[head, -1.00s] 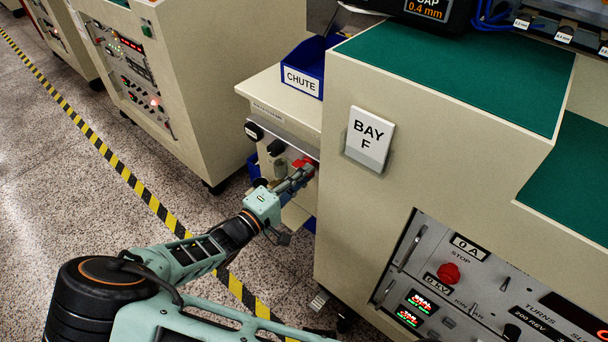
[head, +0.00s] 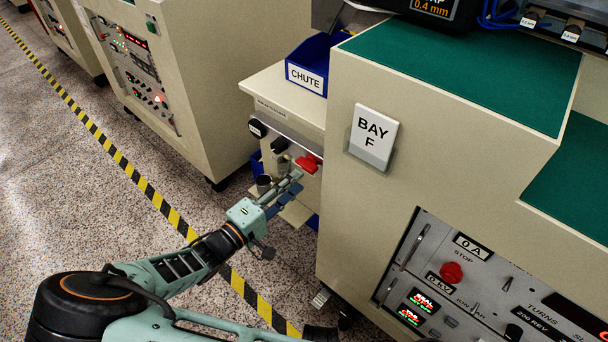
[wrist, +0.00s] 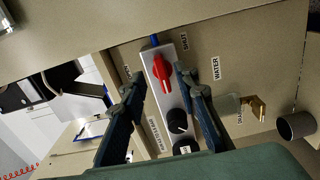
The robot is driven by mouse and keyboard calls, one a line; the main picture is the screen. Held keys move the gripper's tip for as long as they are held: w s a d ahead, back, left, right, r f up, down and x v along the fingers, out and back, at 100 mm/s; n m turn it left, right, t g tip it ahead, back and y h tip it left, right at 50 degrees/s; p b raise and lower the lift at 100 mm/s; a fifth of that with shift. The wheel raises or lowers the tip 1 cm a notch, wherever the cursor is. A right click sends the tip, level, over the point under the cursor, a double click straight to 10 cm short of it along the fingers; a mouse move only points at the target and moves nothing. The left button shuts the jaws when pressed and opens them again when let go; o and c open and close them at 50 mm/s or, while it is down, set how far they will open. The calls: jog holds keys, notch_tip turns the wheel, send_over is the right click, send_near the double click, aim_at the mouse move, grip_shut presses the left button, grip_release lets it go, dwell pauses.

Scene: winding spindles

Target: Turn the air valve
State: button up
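The red valve handle (head: 307,163) is on the front of the small cream cabinet under the chute bin. In the wrist view the red handle (wrist: 162,72) sits on a silver plate (wrist: 172,103), its lever lying roughly along the plate's length. My gripper (head: 294,182) is just in front of and below the handle in the head view, apart from it. In the wrist view my gripper (wrist: 160,88) is open, one finger on each side of the plate, with nothing held between them.
Black knobs (wrist: 178,127) share the silver plate. A brass tap (wrist: 257,108) and a grey cup (wrist: 297,125) are at the right in the wrist view. The blue chute bin (head: 312,66) is above, and the large Bay F cabinet (head: 440,150) stands close on the right.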

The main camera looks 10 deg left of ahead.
jog(key=v, duration=0.6)
jog(key=shift+s+a, duration=0.15)
jog(key=shift+s, duration=0.1)
